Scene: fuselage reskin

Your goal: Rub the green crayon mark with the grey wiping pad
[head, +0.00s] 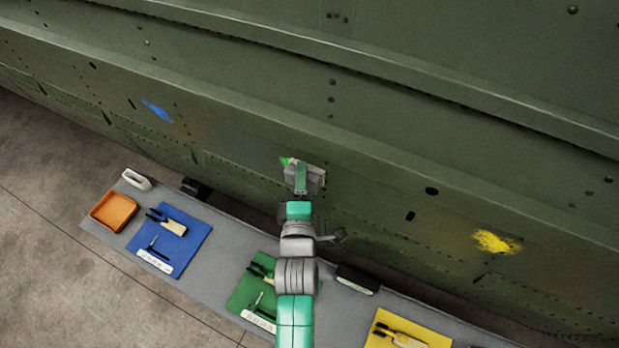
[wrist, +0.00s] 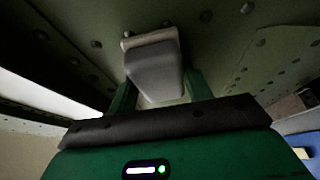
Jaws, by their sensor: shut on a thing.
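The green crayon mark (head: 284,161) is on the dark green fuselage panel in the head view. Only a small piece of it shows, at the upper left of the pad; the pad and my gripper hide the rest. The grey wiping pad (head: 318,175) is at the panel, with a pale edge showing. My gripper (head: 302,178) is shut on the pad. In the wrist view the pad's grey body (wrist: 155,75) sits between the two green fingers of my gripper (wrist: 160,88), its far side close to the riveted skin. I cannot tell whether it touches the skin.
A blue mark (head: 157,110) and a yellow mark (head: 496,242) are on the panel to either side. Below runs a grey bench (head: 215,262) with an orange tray (head: 114,211), a white handled item (head: 136,179), and blue (head: 184,245), green (head: 241,297) and yellow (head: 432,339) mats holding tools.

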